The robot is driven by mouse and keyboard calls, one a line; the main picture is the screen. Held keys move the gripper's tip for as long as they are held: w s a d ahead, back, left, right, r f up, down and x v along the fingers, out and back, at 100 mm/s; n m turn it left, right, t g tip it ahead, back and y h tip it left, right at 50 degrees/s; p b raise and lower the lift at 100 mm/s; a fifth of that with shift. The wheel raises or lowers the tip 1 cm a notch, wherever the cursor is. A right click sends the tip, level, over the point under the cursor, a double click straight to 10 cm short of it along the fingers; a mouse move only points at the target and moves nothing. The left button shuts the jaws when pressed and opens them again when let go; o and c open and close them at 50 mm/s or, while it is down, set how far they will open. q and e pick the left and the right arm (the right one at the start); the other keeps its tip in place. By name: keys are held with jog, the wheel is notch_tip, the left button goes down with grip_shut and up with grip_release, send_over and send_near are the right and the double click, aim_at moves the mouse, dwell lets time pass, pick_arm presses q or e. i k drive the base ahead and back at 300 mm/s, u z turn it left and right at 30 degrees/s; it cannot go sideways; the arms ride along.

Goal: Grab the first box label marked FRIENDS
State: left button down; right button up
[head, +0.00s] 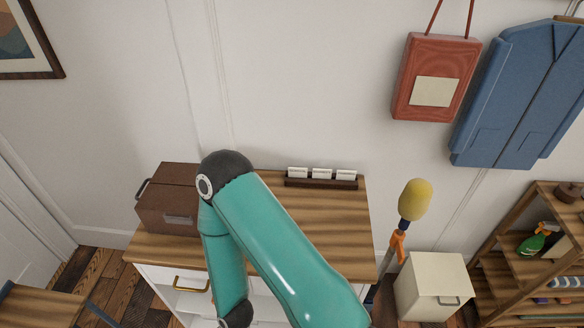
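Three small white labels stand in a row in a dark wooden holder (320,183) at the back of the wooden-topped cabinet (345,215). They are the left label (297,173), the middle label (321,173) and the right label (346,175). Their print is too small to read, so I cannot tell which is marked FRIENDS. One of my teal arms bends across the cabinet, its dark elbow left of the labels. Neither of my grippers shows in the head view.
A brown box (168,208) with a handle sits on the cabinet's left side. A yellow-headed duster (414,200) and a white bin (433,285) stand to the right. A wooden shelf (520,255) is at far right. Bare cabinet top lies below the labels.

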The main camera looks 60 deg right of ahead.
aim_at(341, 174)
jog(key=z, duration=0.65)
jog(key=i, duration=0.1)
jog(key=u, duration=1.05)
jog(key=k, duration=2.7)
jog(key=z, duration=1)
jog(key=i, duration=1)
